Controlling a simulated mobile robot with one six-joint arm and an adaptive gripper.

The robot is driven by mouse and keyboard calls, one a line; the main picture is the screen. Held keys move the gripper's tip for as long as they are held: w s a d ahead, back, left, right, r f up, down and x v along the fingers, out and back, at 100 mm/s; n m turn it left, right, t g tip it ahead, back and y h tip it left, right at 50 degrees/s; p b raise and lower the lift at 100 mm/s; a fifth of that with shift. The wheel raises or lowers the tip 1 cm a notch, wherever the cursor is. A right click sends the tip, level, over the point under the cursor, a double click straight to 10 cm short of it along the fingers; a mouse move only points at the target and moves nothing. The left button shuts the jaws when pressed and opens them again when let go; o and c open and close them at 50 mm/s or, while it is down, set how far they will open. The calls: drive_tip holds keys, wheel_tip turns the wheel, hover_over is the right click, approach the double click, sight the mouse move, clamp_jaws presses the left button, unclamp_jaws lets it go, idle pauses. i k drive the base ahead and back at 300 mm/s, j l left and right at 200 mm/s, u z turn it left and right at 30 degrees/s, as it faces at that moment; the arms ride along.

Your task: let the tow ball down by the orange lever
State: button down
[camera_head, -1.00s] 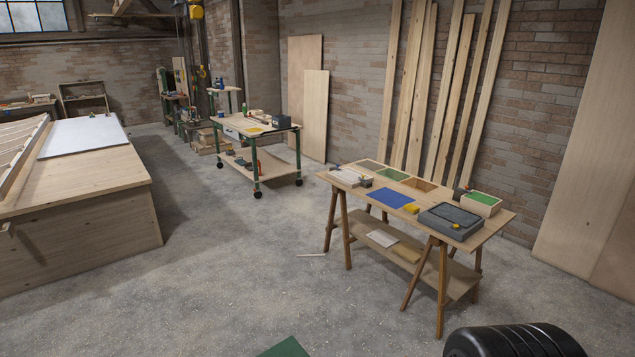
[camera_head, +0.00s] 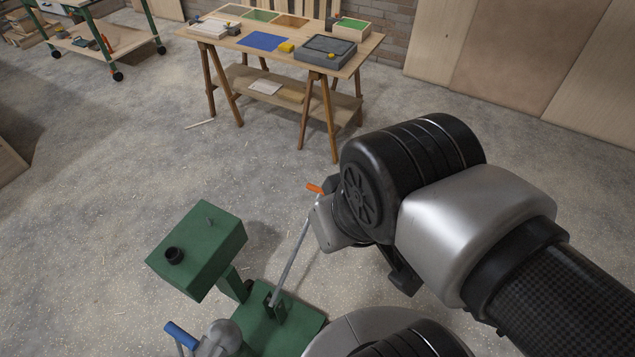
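The orange lever (camera_head: 314,188) is the orange grip at the top of a grey rod (camera_head: 293,248). The rod leans up to the right from a green base (camera_head: 285,325). My gripper (camera_head: 329,188) is at the orange grip, and a dark part of it overlaps or sits right beside the grip's right end. My arm hides most of the gripper, so I cannot tell whether it is closed around the grip. A grey rounded piece, seemingly the tow ball (camera_head: 226,334), shows at the bottom edge beside a blue handle (camera_head: 182,335).
A green block (camera_head: 199,250) with a black round fitting on top stands left of the rod. A trestle table (camera_head: 220,38) with trays stands behind. A green-legged cart (camera_head: 105,50) is at the back left. The concrete floor between is mostly clear.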

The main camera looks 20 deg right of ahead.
sight(272, 300)
drive_tip(key=l, duration=0.2)
drive_tip(key=k+l, duration=0.15)
drive_tip(key=i+l, duration=0.2)
drive_tip(key=l, duration=0.15)
drive_tip(key=i+l, duration=0.15)
drive_tip(key=l, duration=0.2)
drive_tip(key=i+l, duration=0.2)
drive_tip(key=l, duration=0.15)
drive_tip(key=i+l+u, duration=0.1)
drive_tip(key=l, duration=0.25)
drive_tip(key=i+l, duration=0.25)
drive_tip(key=i, duration=0.45)
